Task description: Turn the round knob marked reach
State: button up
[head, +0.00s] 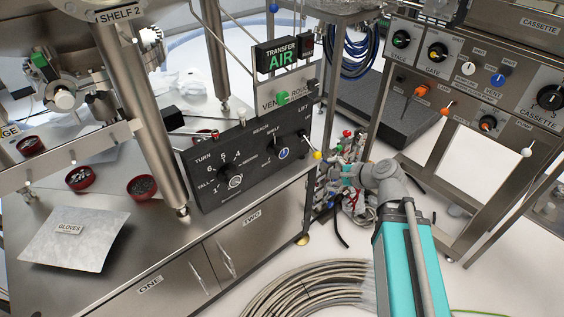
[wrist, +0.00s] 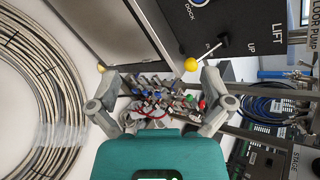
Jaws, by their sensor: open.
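The dark control panel (head: 250,163) stands on the steel cabinet in the head view. Its REACH label is above a round knob (head: 283,154) with a blue face, between the TURN knob (head: 230,174) and the LIFT lever. In the wrist view, only an edge of the blue-faced knob (wrist: 199,2) shows at the top, by the word DOCK. My gripper (wrist: 160,78) is open and empty, its fingers spread wide. In the head view my gripper (head: 336,178) is right of the panel, apart from the knob, and partly lost against clutter.
The LIFT lever's yellow ball (head: 317,155) sticks out between my gripper and the knob; it also shows in the wrist view (wrist: 191,64). A bundle of coloured fittings (wrist: 165,100) lies beyond my fingers. Coiled hose (head: 310,290) lies on the floor. Another control panel (head: 470,75) stands right.

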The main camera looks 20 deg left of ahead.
aim_at(284, 152)
jog(key=w+a+f+m+t+y+b, duration=0.2)
jog(key=a+f+m+t+y+b, duration=0.2)
jog(key=m+b, duration=0.9)
jog(key=shift+w+a+t+y, duration=0.35)
jog(key=shift+a+t, duration=0.25)
jog(key=shift+a, duration=0.5)
jog(key=shift+x, duration=6.9)
jog(key=shift+f, duration=0.1)
jog(key=c, duration=1)
jog(key=shift+c, duration=0.2)
